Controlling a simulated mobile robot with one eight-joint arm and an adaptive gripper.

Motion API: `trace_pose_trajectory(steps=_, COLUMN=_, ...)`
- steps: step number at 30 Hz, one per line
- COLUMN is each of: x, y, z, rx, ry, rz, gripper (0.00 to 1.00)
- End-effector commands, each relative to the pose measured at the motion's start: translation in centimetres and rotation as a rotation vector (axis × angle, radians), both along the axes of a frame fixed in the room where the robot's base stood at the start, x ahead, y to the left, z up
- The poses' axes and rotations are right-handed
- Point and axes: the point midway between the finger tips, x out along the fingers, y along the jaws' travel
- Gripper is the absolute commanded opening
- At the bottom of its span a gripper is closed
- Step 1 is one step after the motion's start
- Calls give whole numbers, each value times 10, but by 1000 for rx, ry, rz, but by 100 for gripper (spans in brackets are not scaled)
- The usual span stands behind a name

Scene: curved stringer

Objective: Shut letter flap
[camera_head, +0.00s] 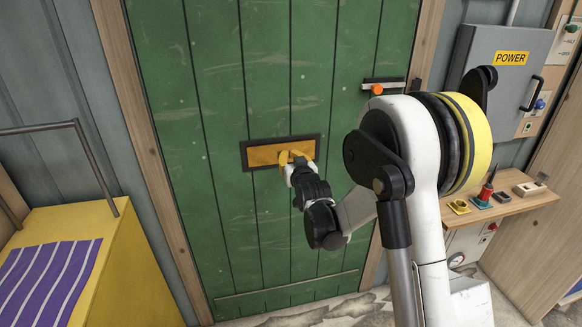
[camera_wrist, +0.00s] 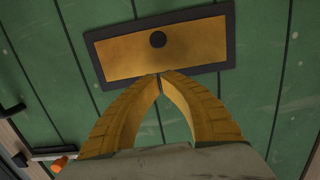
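The letter flap (camera_head: 268,155) is a brass-yellow plate in a dark rectangular frame on the green door (camera_head: 225,210). In the wrist view the flap (camera_wrist: 120,53) fills its frame and looks flat, with a round dark spot or knob on it. I cannot tell for certain whether it is fully closed. My gripper (camera_head: 286,157) is in front of the flap's right part. In the wrist view the yellow fingertips of my gripper (camera_wrist: 159,75) meet, with nothing seen between them. They overlap the flap's edge nearest the picture bottom; contact is not clear.
A door latch with an orange knob (camera_head: 377,89) is up and right of the flap. A grey power box (camera_head: 500,75) and a wooden shelf (camera_head: 515,203) with small items are at right. A yellow box (camera_head: 125,265) with a metal rail stands at left.

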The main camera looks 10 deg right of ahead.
Motion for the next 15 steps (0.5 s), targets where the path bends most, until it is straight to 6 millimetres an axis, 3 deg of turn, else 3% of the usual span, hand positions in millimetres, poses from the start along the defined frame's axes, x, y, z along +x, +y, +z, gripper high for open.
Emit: trace_pose_trajectory(steps=15, x=20, y=0, z=-41, rx=-1, ry=4, rz=0, gripper=0)
